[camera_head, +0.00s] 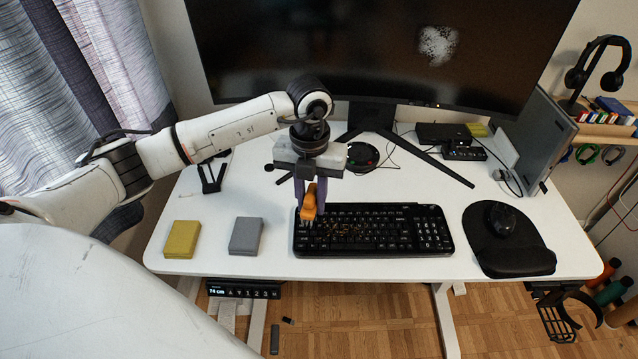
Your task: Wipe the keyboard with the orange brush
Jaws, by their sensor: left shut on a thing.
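The black keyboard (372,231) lies flat near the front middle of the white desk. Brownish crumbs or dirt (352,229) are scattered over its left and middle keys. My left gripper (309,196) points down over the keyboard's left end. It is shut on the orange brush (310,203), whose pale bristles point down at the left keys. I cannot tell whether the bristles touch the keys. My right gripper is not in view.
A yellow block (182,239) and a grey block (245,236) lie left of the keyboard. A mouse (501,219) sits on a black mouse pad (513,258) at the right. A large monitor (370,50) and cables stand behind. The white desk (455,205) is clear between keyboard and mouse pad.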

